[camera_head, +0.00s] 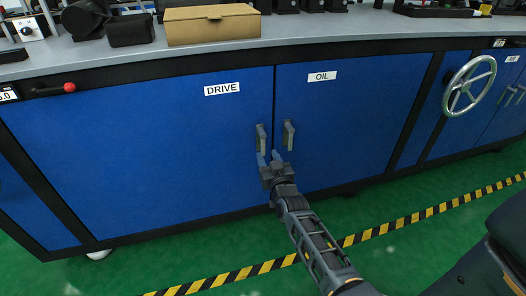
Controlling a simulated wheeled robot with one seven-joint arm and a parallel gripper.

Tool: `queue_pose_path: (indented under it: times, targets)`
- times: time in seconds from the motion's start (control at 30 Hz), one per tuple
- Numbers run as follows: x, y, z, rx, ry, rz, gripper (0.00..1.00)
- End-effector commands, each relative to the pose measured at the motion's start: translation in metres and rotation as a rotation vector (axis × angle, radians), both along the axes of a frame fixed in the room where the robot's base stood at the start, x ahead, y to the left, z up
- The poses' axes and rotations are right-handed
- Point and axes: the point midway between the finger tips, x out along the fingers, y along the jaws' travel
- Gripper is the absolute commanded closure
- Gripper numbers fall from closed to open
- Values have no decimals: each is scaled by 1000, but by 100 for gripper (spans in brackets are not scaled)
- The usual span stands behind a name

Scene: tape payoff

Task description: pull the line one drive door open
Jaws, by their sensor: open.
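The blue drive door (150,150) is on the left, under a white label (222,89) reading DRIVE. It looks shut, flush with the cabinet front. Its grey upright handle (261,138) is near the door's right edge. My gripper (268,158) is open, with its fingers pointing up at the lower part of this handle. The fingertips overlap the handle's lower end in the picture; I cannot tell whether they touch it. Nothing shows held between the fingers.
The oil door (345,120) is just right, with its own handle (288,134) close to my gripper. A red-knobbed lever (69,87) is at left, a handwheel (469,86) at right. A cardboard box (211,24) sits on the worktop. Green floor before the doors is clear, with striped tape (400,222).

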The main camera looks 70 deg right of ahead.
Motion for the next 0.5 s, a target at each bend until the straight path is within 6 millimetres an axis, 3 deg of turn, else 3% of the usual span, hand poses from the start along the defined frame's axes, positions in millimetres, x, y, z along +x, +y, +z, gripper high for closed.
queue_pose_path:
  times: [0.2, 0.5]
  targets:
    - [22, -28, 1, -2, -1, -1, 57]
    - [37, -43, 0, 1, -1, 1, 57]
